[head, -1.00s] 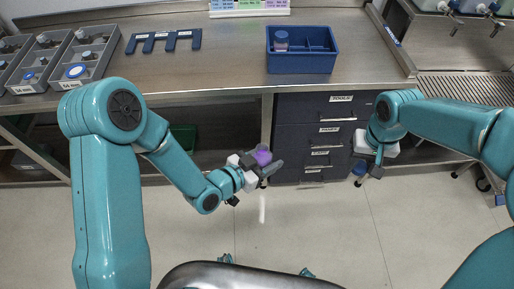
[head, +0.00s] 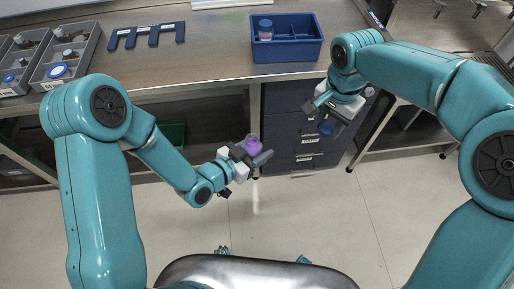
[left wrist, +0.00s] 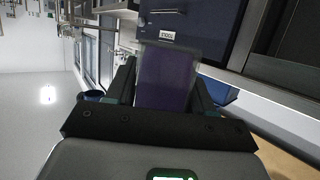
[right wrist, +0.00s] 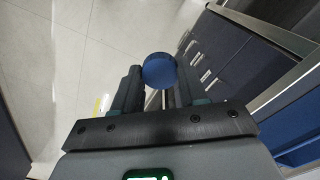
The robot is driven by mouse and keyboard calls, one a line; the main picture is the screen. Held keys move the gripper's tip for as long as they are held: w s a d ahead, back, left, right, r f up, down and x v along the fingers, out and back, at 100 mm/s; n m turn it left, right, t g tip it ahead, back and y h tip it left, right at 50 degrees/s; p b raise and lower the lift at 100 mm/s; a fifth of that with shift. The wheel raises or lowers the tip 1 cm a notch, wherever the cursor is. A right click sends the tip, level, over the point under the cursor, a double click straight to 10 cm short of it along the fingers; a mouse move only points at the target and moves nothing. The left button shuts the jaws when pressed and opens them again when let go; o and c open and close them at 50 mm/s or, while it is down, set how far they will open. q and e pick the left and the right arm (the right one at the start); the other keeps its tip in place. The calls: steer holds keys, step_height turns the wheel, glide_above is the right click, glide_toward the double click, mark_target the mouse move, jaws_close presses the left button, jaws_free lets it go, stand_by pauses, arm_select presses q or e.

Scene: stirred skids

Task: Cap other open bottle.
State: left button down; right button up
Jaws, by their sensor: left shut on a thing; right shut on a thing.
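My left gripper (head: 258,157) is shut on a clear bottle with purple contents (head: 253,146), held in the air in front of the bench. The bottle also fills the middle of the left wrist view (left wrist: 168,78); no cap shows on it. My right gripper (head: 329,117) is shut on a round blue cap (right wrist: 159,70), which also shows below its fingers in the head view (head: 326,128). The cap is to the right of the bottle and apart from it. Another bottle with purplish contents (head: 265,31) stands in the blue divided bin (head: 287,52); its top is unclear.
Grey trays (head: 88,70) with small parts and a blue-and-white round piece stand at the bench's left. A dark blue rack (head: 146,37) lies at the back. The bench edge (head: 190,91) and dark drawers (head: 285,145) are behind my grippers. The floor in front is clear.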

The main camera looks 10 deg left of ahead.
steer(key=a+r, duration=0.4)
steer(key=a, duration=0.6)
steer(key=n, duration=0.3)
glide_above(252, 139)
steer(key=shift+r, duration=0.35)
steer(key=shift+f, duration=2)
steer(key=shift+f, duration=0.9)
steer(key=shift+f, duration=0.55)
steer(key=shift+m, duration=0.4)
